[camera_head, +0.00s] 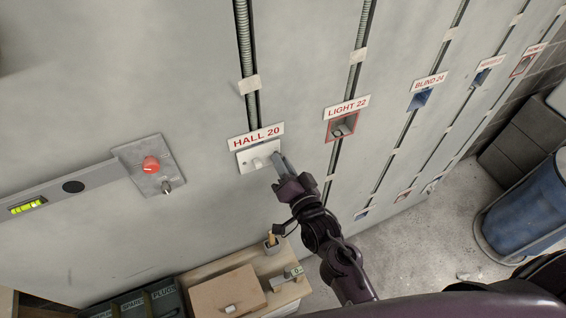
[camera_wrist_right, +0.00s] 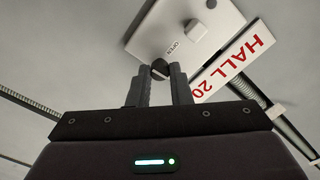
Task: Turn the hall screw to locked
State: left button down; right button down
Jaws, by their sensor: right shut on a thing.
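The hall plate (camera_head: 247,157) is a white cover on the wall under the sign HALL 20 (camera_head: 257,136). The wrist view shows the plate (camera_wrist_right: 150,35) with a pale knob (camera_wrist_right: 193,29), the word OPEN, and a small dark round screw (camera_wrist_right: 160,68) at its edge. My right gripper (camera_head: 279,160) reaches up to the plate's right end. In the wrist view, its fingers (camera_wrist_right: 160,78) are shut on the screw, one on each side. The fingertips partly hide the screw. My left gripper is not in view.
Right of the plate is the open box LIGHT 22 (camera_head: 342,128), with further labelled boxes beyond. To the left is a panel (camera_head: 148,180) with a red knob (camera_head: 151,165). Below stand a cardboard box (camera_head: 228,291) and a blue barrel (camera_head: 530,205). Conduits run up the wall.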

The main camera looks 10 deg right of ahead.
jog(key=shift+m, duration=0.5)
jog(key=c, duration=1.3)
grip_release()
jog(key=s+b, duration=0.1)
jog(key=s, duration=0.1)
jog(key=s+d+b, duration=0.1)
jog(key=s, duration=0.2)
jog(key=s+b, duration=0.1)
jog(key=s, duration=0.1)
jog(key=shift+s+d, duration=0.2)
jog(key=shift+s, duration=0.1)
